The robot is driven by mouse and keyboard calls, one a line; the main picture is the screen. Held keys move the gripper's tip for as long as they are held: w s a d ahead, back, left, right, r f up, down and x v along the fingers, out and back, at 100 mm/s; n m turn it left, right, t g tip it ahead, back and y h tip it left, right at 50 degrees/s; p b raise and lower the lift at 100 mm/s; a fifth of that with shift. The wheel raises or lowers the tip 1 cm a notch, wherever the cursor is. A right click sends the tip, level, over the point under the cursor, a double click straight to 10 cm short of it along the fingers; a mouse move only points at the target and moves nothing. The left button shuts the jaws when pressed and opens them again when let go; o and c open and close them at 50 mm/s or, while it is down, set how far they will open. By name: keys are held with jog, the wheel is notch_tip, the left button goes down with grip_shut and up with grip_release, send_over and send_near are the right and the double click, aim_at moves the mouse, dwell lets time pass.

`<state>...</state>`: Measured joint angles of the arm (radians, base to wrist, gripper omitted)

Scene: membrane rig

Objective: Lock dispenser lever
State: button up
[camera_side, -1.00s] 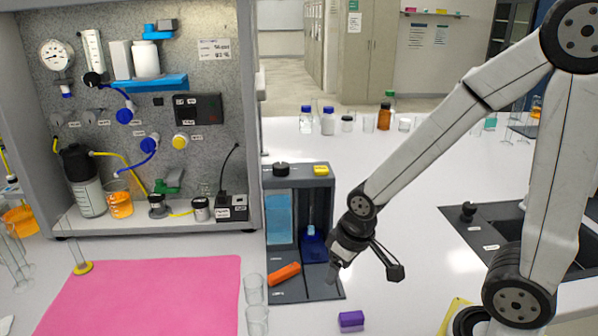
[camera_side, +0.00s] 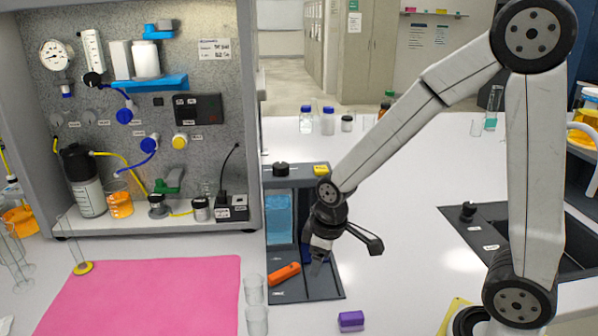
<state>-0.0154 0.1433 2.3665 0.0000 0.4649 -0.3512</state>
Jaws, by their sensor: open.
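The dispenser (camera_side: 305,289) is a dark grey stand with a clear tank of blue liquid (camera_side: 279,218), a black knob (camera_side: 280,169) and a yellow piece (camera_side: 321,169) on top. An orange lever (camera_side: 284,273) lies slantwise low on its front, its right end higher. My gripper (camera_side: 319,256) is open and points down just right of and slightly above the lever, seemingly apart from it. It covers most of the dispenser's right bay and the blue part there. Depth between gripper and lever is hard to tell.
A purple block (camera_side: 351,320) lies in front to the right. A panel rig (camera_side: 215,110) with tubes and bottles rises at the left.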

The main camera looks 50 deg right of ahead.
aim_at(275, 275)
jog(key=w+n, duration=0.3)
jog(key=w+a+f+n+g, duration=0.1)
jog(key=w+n, duration=0.5)
jog(key=shift+w+a+f+n+g, duration=0.3)
jog(key=shift+w+a+g, duration=0.05)
jog(key=shift+g, duration=0.05)
jog(key=shift+w+a+f+n, duration=0.1)
jog(key=shift+w+f+n, duration=0.05)
jog(key=shift+w+n, duration=0.4)
jog(key=shift+f, duration=0.15)
jog(key=shift+f, duration=3.75)
grip_shut()
